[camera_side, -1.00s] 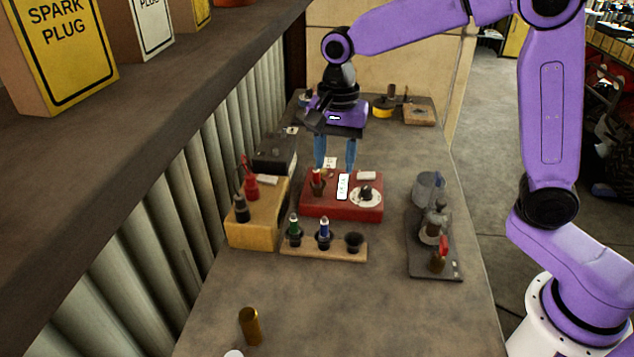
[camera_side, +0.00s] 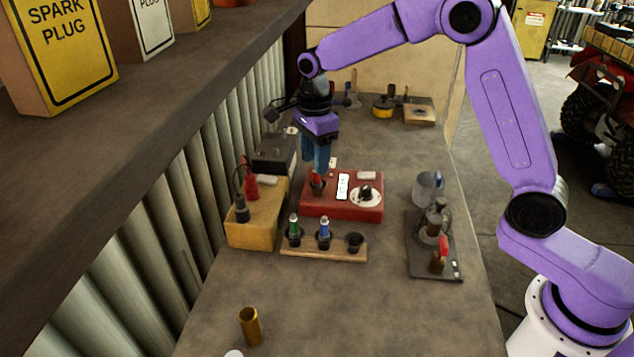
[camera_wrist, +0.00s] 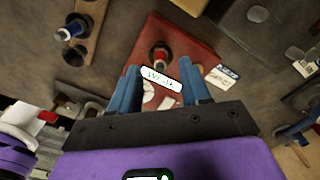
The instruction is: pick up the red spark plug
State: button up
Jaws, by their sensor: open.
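The red spark plug (camera_side: 317,182) stands upright in a holder at the left of the red box (camera_side: 330,206). In the wrist view the red spark plug (camera_wrist: 160,54) shows just beyond the fingertips, between their lines. My gripper (camera_side: 318,168) is above the plug, pointing down, its fingers overlapping in the side view. The wrist view shows my gripper (camera_wrist: 160,73) open, with two blue fingers apart and nothing between them. I cannot tell the exact height of the fingertips over the plug.
A white label (camera_side: 343,187) and a dial (camera_side: 365,196) are on the box. A wooden rack (camera_side: 325,254) in front holds a green plug (camera_side: 294,229) and a blue plug (camera_side: 324,230). A yellow block (camera_side: 257,226) stands left; a grey plate (camera_side: 420,260) with metal parts lies right.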

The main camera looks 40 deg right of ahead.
jog(key=shift+f, duration=1.65)
grip_shut()
jog(key=shift+r, duration=0.15)
jog(key=shift+r, duration=0.2)
jog(key=r, duration=0.3)
jog(key=shift+s+d, duration=0.1)
jog(key=shift+s, duration=0.1)
jog(key=s+d+r, duration=0.3)
jog(key=s+r, duration=0.6)
jog(key=s, duration=0.4)
jog(key=shift+d+r, duration=0.15)
jog(key=shift+d, duration=0.05)
